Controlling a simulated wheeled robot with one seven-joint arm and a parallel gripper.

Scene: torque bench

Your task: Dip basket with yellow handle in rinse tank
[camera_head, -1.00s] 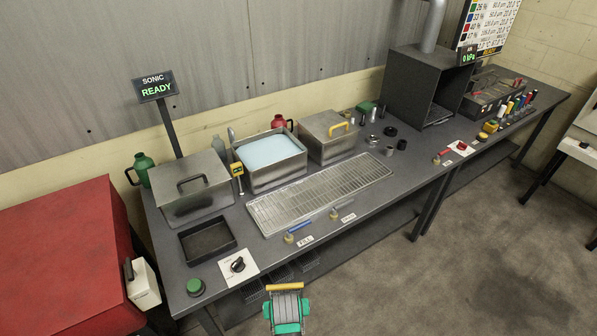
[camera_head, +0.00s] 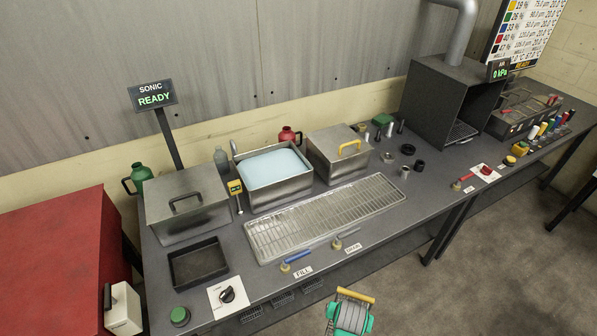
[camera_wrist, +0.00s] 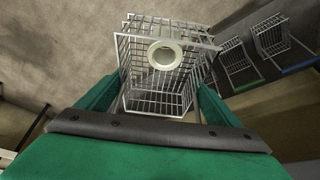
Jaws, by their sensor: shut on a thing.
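My gripper (camera_head: 347,318) shows at the bottom of the head view, in front of the bench, with green fingers shut on the basket with the yellow handle. The yellow handle (camera_head: 356,295) shows there above the fingers. In the wrist view the wire basket (camera_wrist: 160,85) hangs between the green fingers, with a pale round ring-like part inside. The open tank of pale blue liquid (camera_head: 311,178) stands at the back of the bench. I cannot tell from any label that it is the rinse tank. The basket is apart from it, low and nearer to me.
A drain grate (camera_head: 325,217) lies in front. Fill (camera_head: 296,257) and drain levers stand at the bench's front edge. Other baskets (camera_wrist: 238,62) are on the shelf below.

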